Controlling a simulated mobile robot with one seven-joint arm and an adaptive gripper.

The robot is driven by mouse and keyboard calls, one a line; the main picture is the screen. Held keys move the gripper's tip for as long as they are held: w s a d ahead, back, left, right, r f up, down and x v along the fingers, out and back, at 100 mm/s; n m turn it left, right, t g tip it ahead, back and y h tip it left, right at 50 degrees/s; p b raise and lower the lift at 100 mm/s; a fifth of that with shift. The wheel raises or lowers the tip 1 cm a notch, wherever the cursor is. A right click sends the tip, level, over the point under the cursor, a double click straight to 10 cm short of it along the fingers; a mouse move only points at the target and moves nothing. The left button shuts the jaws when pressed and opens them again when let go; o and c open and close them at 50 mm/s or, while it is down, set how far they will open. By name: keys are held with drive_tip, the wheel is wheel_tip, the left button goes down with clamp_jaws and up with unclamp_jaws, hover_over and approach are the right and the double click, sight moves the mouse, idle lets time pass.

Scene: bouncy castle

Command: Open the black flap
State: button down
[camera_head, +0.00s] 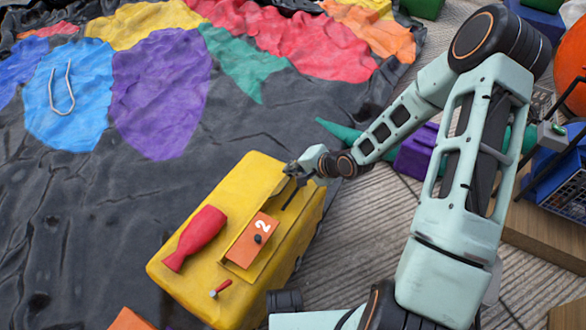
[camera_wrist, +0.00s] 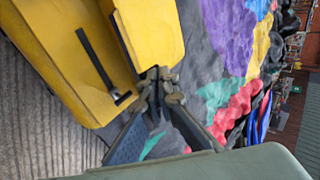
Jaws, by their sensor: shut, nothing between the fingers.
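A yellow block (camera_head: 190,272) lies on the dark sheet, with an orange panel marked 2 (camera_head: 252,240) in a recess on its top. A narrow black strip (camera_head: 293,194) shows near the block's upper right end. In the wrist view, a thin black bar (camera_wrist: 97,62) lies along the yellow surface and ends at a small dark slot; I take it to be the black flap, but cannot be sure. My gripper (camera_head: 292,171) is at the block's upper right end, close to the strip. Its fingertips (camera_wrist: 160,82) are together beside a yellow edge, holding nothing; contact is unclear.
A red bottle-shaped piece (camera_head: 196,238) and a small red-and-grey lever (camera_head: 221,289) are on the yellow block. The crumpled dark sheet (camera_head: 90,200) has coloured patches. Bare planked floor (camera_head: 345,235) lies right of the block.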

drive_tip(key=shift+w+a+r+g+h+p, duration=0.3)
drive_tip(key=shift+a+g+h+p, duration=0.1)
drive_tip(key=shift+a+h+p, duration=0.2)
drive_tip(key=shift+w+a, duration=0.1)
drive_tip(key=shift+w, duration=0.05)
drive_tip(key=shift+w+a+r+g+h, duration=0.15)
drive_tip(key=shift+w+a+g+h, duration=0.15)
drive_tip(key=shift+a+g+h, duration=0.25)
drive_tip(key=shift+w+a+g+h, duration=0.55)
drive_tip(key=shift+a+h, duration=0.1)
drive_tip(key=shift+h, duration=0.3)
drive_tip(key=shift+w+a+n+g+h, duration=0.35)
drive_tip(key=shift+a+g+h, duration=0.15)
drive_tip(key=shift+a+h, duration=0.15)
drive_tip(key=shift+w+a+f, duration=0.3)
drive_tip(key=shift+a+f, duration=0.1)
idle(1.6)
